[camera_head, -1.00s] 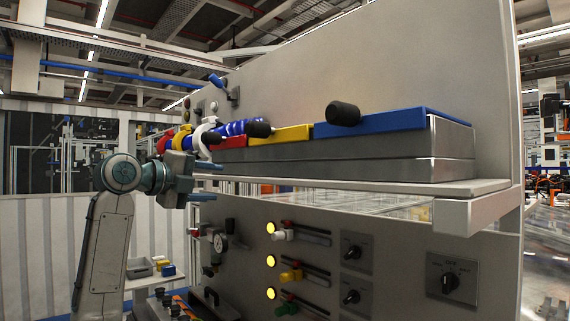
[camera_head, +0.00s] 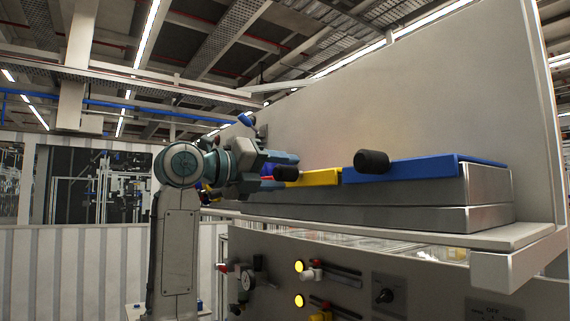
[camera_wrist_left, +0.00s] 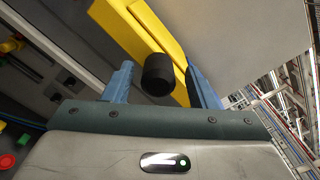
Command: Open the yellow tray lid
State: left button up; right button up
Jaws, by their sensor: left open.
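The yellow tray lid (camera_head: 320,178) lies flat on the grey metal tray box on the shelf and is closed. It fills the upper middle of the left wrist view (camera_wrist_left: 138,28), with its black knob (camera_wrist_left: 158,75) standing out toward me. In the head view the knob (camera_head: 287,174) shows at my fingertips. My left gripper (camera_head: 285,171) is open, and in the left wrist view its two blue fingers (camera_wrist_left: 160,72) stand on either side of the knob with gaps. I cannot tell how deep the knob sits between them. My right gripper is not in view.
A blue lid (camera_head: 430,167) with a black knob (camera_head: 371,161) is just right of the yellow lid. The shelf edge (camera_head: 400,243) runs below the box, and a panel (camera_head: 400,100) rises behind. Switches and lit yellow lamps (camera_head: 299,267) are below.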

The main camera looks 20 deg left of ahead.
pick_arm(q)
jog(key=shift+w+d, duration=0.35)
jog(key=shift+w, duration=0.3)
